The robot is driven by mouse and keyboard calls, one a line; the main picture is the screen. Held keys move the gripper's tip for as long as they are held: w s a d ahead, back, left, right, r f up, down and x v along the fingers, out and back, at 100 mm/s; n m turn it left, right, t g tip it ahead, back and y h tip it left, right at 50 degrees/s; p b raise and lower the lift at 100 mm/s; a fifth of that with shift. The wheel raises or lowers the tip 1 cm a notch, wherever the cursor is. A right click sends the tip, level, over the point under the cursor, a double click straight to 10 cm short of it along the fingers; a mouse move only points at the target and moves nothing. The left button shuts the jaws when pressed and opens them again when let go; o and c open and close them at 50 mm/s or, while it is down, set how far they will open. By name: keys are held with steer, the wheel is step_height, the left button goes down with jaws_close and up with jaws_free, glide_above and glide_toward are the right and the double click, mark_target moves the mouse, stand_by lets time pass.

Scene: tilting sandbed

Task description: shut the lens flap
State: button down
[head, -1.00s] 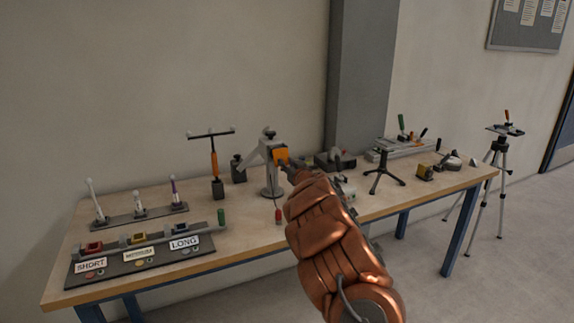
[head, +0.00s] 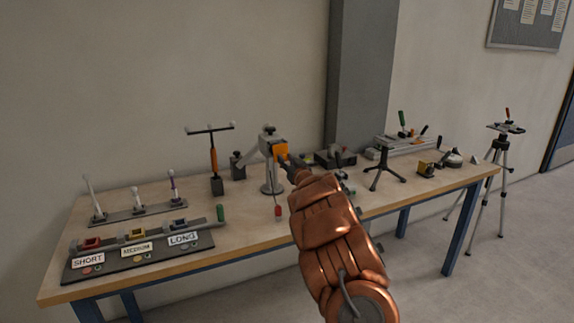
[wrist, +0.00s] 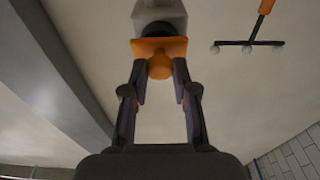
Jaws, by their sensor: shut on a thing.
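A grey stand-mounted device (head: 268,140) on a round base stands mid-table in the head view. An orange flap (head: 281,151) is at its right side, in front of my gripper (head: 284,162). In the wrist view the orange flap (wrist: 160,47) has a round orange knob (wrist: 160,68) facing me. My gripper (wrist: 160,85) has its two fingers either side of this knob and is shut on it. A dark round part (wrist: 158,28) shows just behind the flap's upper edge. How far the flap stands from closed is hard to tell.
A red-tipped handle (head: 278,210) is close below the device. A T-shaped stand (head: 214,160) is to the left, and a small black tripod (head: 383,165) to the right. Labelled blocks (head: 137,248) lie at the front left. Bare tabletop (head: 245,225) lies between.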

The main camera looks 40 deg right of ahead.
steer(key=shift+w+d+f+t+h+b, duration=0.1)
steer(key=shift+w+f+t+h+b, duration=0.25)
steer(key=shift+t+b, duration=0.8)
steer(key=shift+w+d+f+t+h+b, duration=0.1)
steer(key=shift+w+f+t+h+b, duration=0.3)
steer(key=shift+b, duration=1.3)
steer(key=shift+r, duration=0.2)
steer(key=c, duration=1.2)
jaws_free()
steer(key=shift+c, duration=0.2)
steer(key=o, duration=0.3)
steer(key=shift+f, duration=0.2)
steer(key=shift+s+y, duration=0.1)
steer(key=shift+y, duration=0.15)
steer(key=shift+v, duration=3.7)
steer(key=shift+f, duration=0.1)
